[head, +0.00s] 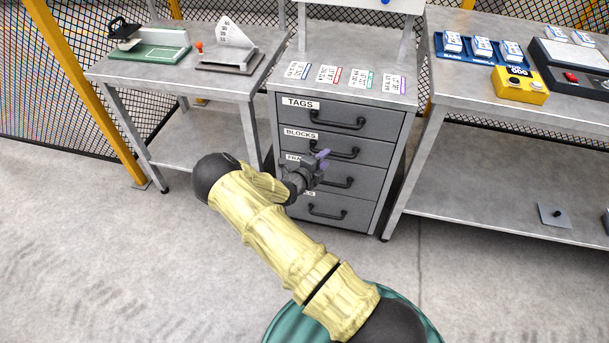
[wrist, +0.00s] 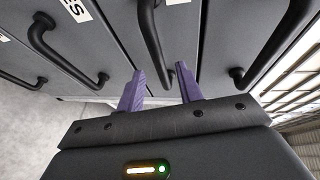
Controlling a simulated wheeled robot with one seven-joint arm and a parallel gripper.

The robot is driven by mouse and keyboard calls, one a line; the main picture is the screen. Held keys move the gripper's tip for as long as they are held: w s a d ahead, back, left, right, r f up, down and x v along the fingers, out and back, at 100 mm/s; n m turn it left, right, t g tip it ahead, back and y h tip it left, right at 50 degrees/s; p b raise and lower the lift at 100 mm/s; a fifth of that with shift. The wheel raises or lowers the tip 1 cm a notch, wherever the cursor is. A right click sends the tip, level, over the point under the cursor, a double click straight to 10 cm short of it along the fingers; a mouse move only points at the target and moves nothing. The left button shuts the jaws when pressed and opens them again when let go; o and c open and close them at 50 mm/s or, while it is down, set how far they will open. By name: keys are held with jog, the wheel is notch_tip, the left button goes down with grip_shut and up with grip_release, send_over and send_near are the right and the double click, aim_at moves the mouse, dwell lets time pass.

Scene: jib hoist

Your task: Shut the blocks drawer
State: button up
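The blocks drawer (head: 300,144) is the second from the top in the grey drawer unit. Its front looks about level with its neighbours, and I see no clear gap around it. Its black handle (head: 345,154) also shows in the wrist view (wrist: 151,35). My gripper (head: 321,160) is in front of this drawer near the handle's left part. In the wrist view its two purple fingers (wrist: 160,88) are apart, with the handle's end showing between them. I cannot tell whether they touch the handle.
The tags drawer (head: 290,112) is above, with another handled drawer (head: 365,183) below. Several labelled cards (head: 330,74) lie on the unit's top. A left table (head: 215,86) and a right bench (head: 455,85) flank the unit. The floor (head: 90,250) at left is clear.

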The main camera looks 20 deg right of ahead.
jog(key=v, duration=1.2)
jog(key=shift+p, duration=0.45)
